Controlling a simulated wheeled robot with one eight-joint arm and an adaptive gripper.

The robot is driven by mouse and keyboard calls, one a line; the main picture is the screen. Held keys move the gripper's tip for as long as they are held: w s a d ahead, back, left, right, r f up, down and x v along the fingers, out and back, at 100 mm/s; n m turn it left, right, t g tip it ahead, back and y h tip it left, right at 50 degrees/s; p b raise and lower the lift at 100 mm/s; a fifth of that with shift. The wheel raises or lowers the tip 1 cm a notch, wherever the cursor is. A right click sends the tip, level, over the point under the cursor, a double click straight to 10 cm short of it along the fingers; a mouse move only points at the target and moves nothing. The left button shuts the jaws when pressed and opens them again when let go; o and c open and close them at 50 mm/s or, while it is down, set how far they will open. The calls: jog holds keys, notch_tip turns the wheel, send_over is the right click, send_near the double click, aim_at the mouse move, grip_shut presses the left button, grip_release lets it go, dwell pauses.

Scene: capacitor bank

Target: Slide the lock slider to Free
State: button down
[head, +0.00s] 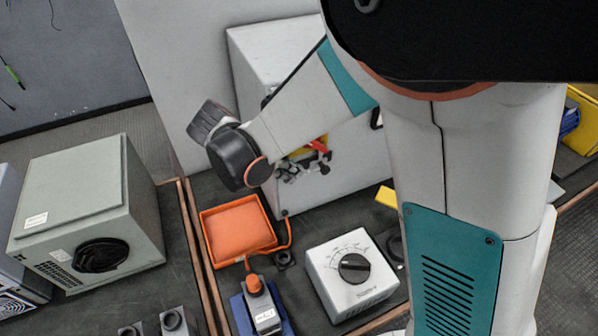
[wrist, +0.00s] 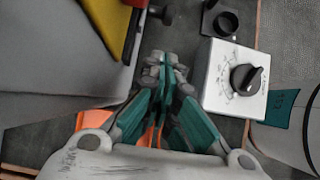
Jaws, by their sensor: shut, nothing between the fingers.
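My gripper (wrist: 166,68) is shut and empty in the wrist view, its teal-sided fingers together in front of the large grey cabinet. In the head view part of the gripper (head: 300,168) shows below my forearm, small and partly hidden. Beyond the fingertips in the wrist view, the cabinet bears a yellow plate (wrist: 102,25) with a dark red knob (wrist: 135,3) at its edge. A dark knob-like part (wrist: 166,15) sits just right of these, apart from the fingertips. I cannot tell which part is the lock slider, and no Free mark is readable.
A white dial box (head: 352,272) stands right of the gripper on the dark bench. An orange tray (head: 205,226) lies beside the cabinet (head: 350,190). An orange-topped device (head: 262,305) stands in front. A grey-green box (head: 85,200) is at the left.

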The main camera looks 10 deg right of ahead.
jog(key=p+v, duration=0.2)
jog(key=v, duration=0.6)
jog(key=shift+r, duration=0.35)
jog(key=shift+w+r, duration=0.1)
